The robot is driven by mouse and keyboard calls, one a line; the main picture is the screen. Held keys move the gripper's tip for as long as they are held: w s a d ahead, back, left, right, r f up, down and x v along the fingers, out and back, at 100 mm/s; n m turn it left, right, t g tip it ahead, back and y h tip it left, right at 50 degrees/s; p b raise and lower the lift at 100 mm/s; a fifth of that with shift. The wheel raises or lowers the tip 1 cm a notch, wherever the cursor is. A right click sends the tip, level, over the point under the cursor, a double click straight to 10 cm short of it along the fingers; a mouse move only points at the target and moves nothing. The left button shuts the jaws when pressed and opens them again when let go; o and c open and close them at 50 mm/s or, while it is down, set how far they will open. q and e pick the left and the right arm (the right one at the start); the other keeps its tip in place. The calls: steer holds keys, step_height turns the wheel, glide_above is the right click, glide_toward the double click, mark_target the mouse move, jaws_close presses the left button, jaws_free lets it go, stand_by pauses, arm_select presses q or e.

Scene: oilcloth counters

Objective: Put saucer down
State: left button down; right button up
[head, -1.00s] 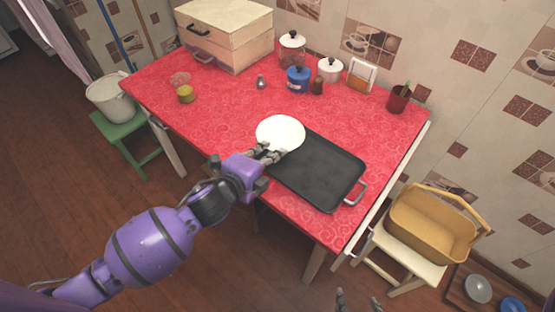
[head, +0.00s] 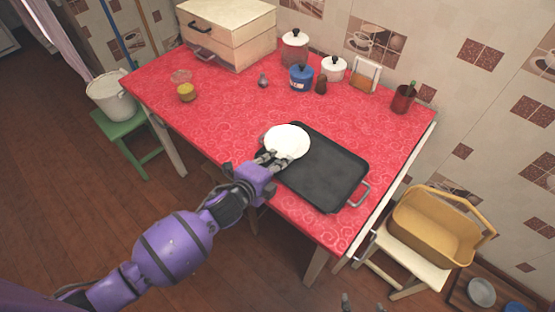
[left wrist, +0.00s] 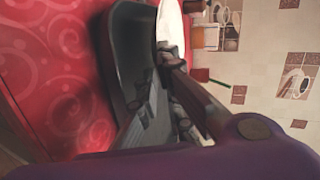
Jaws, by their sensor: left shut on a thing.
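The white saucer (head: 287,140) is in my left gripper (head: 272,160), which is shut on its near edge. In the head view it overlaps the far left corner of the black tray (head: 330,178) on the red table. In the left wrist view the saucer (left wrist: 170,28) shows nearly edge-on beside the dark tray (left wrist: 132,60); I cannot tell whether they touch. The left gripper's fingers (left wrist: 180,95) partly hide the saucer there. Fingertips of my right gripper (head: 361,303) show at the bottom edge, apart and empty.
The red table (head: 225,110) has free room left of the tray. Canisters, including a blue one (head: 301,78), and a wooden box (head: 228,35) stand at the back. A yellow basket (head: 435,228) sits on a chair at the right.

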arm_select(q)
steer(key=shift+f, duration=0.2)
steer(key=c, duration=2.2)
jaws_free()
steer(key=shift+r, duration=0.1)
steer(key=shift+r, duration=0.3)
steer(key=v, duration=1.2)
steer(key=shift+f, duration=0.1)
